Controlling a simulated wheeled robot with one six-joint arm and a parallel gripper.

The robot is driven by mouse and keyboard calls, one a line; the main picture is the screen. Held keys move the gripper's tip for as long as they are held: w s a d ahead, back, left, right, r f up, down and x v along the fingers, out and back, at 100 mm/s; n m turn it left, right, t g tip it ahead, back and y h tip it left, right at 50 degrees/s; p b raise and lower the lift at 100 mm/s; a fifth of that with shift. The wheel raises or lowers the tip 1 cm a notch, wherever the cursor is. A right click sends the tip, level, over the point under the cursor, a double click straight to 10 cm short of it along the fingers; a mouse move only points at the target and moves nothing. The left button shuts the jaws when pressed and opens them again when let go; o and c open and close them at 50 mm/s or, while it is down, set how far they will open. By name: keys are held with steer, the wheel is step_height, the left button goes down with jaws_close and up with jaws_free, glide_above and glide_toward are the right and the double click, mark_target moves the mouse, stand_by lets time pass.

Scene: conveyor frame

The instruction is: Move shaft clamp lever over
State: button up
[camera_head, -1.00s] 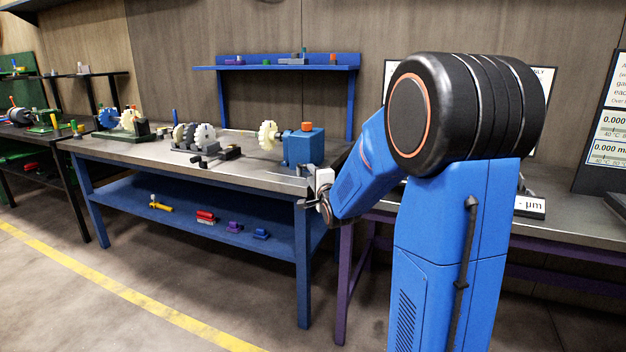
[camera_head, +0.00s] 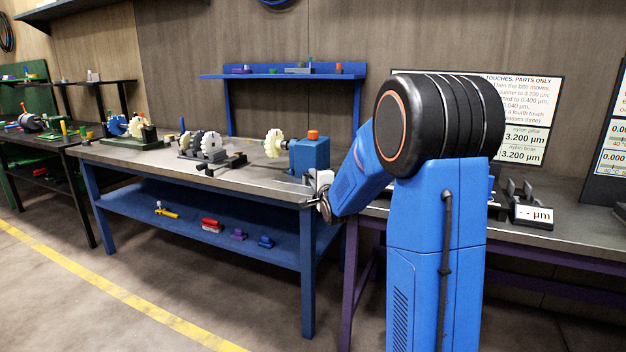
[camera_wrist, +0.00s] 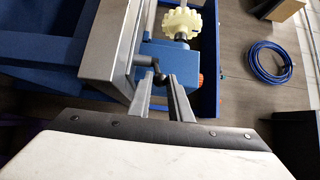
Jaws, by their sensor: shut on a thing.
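A blue block (camera_head: 309,155) with an orange cap stands at the right end of the steel-topped bench (camera_head: 130,158). A cream gear (camera_head: 274,144) sits on a shaft at its left side. The block (camera_wrist: 170,52) and gear (camera_wrist: 181,22) also show in the wrist view. A short dark lever with a rounded black end (camera_wrist: 157,76) reaches out beside the block, between my fingertips. My gripper (camera_wrist: 160,82) is shut on this lever. In the head view my gripper (camera_head: 308,184) is at the bench's right front corner; the lever is too small to make out there.
A gear fixture (camera_head: 202,145) stands further left on the bench. The lower shelf (camera_head: 185,205) holds several small coloured parts. A second bench with a gauge display (camera_head: 533,215) stands to the right, behind my arm. A blue hose coil (camera_wrist: 268,62) hangs on the wall.

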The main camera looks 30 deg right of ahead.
steer(key=shift+d, duration=0.8)
steer(key=shift+w+d, duration=0.3)
steer(key=shift+d, duration=0.35)
steer(key=o, duration=0.9)
